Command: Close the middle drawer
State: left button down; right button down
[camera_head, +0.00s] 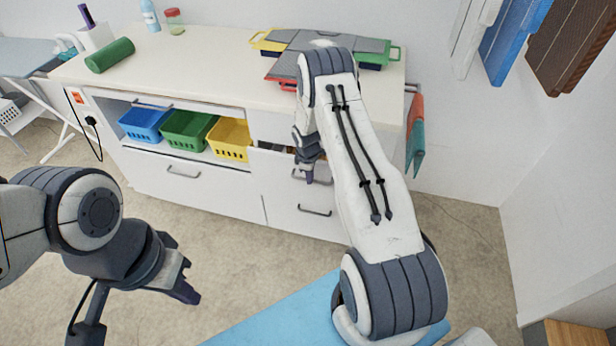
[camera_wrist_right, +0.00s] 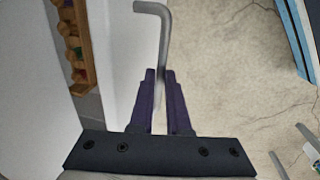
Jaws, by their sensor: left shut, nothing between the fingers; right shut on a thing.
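The white cabinet's middle drawer (camera_head: 268,172) stands partly open on the right side of the cabinet, with a narrow gap along its top showing things inside. My right gripper (camera_head: 308,168) is at its front. In the right wrist view, my right gripper's purple fingers (camera_wrist_right: 160,92) are shut on the grey metal drawer handle (camera_wrist_right: 163,35), whose bent end sticks out beyond them. My right forearm hides part of the drawer in the head view. My left gripper (camera_head: 185,268) is shut and empty above the floor, well in front of the cabinet.
Below is a closed drawer with a handle (camera_head: 314,211). Blue, green and yellow baskets (camera_head: 230,139) fill the shelf to the left. The countertop (camera_head: 205,75) holds a green roll (camera_head: 110,55) and grey-topped items. Floor in front is clear; a blue surface (camera_head: 280,312) lies nearer me.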

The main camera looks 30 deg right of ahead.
jog(key=shift+w, duration=0.2)
jog(key=c, duration=0.9)
grip_release()
jog(key=shift+s, duration=0.1)
jog(key=r, duration=0.3)
jog(key=s+a+r, duration=0.1)
jog(key=r, duration=0.6)
jog(key=shift+s+a+r, duration=0.15)
jog(key=shift+s, duration=0.05)
